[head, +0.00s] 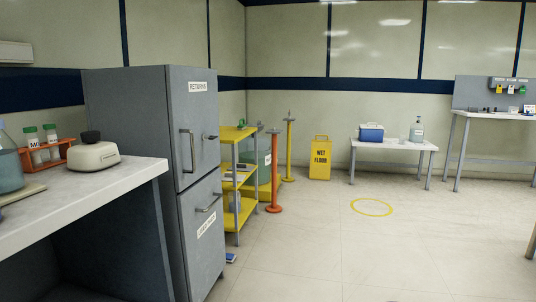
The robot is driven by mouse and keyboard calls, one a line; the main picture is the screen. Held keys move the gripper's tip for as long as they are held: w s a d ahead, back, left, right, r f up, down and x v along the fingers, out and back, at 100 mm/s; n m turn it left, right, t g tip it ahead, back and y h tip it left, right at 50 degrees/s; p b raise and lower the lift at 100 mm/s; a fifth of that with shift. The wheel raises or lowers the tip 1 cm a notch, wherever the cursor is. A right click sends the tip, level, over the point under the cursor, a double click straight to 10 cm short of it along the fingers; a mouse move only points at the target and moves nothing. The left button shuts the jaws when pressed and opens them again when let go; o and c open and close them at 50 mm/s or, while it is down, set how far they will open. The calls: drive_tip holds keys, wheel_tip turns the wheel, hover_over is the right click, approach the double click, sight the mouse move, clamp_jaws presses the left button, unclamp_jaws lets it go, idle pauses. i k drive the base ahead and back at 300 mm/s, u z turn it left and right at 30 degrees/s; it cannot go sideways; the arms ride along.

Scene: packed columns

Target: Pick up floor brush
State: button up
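I cannot make out a floor brush for certain in the head view. A small blue and white object (231,257) lies on the floor at the foot of the grey cabinet, too small to identify. A yellow shelf cart (243,222) beyond the cabinet holds a few small items, also too small to identify. My gripper is not in view.
A bench (75,205) with bottles and a small device fills the left. The grey cabinet (130,150) stands beside it. Floor around the yellow ring (372,214) is clear.

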sight(241, 126)
drive_tip(key=u, duration=0.55)
drive_tip(key=k, duration=0.6)
drive_tip(key=z, duration=0.05)
drive_tip(key=i, duration=1.55)
drive_tip(key=z, duration=0.85)
drive_tip(key=i, duration=3.7)
drive_tip(key=u, duration=1.3)
drive_tip(key=i, duration=1.3)
drive_tip(key=u, duration=0.55)
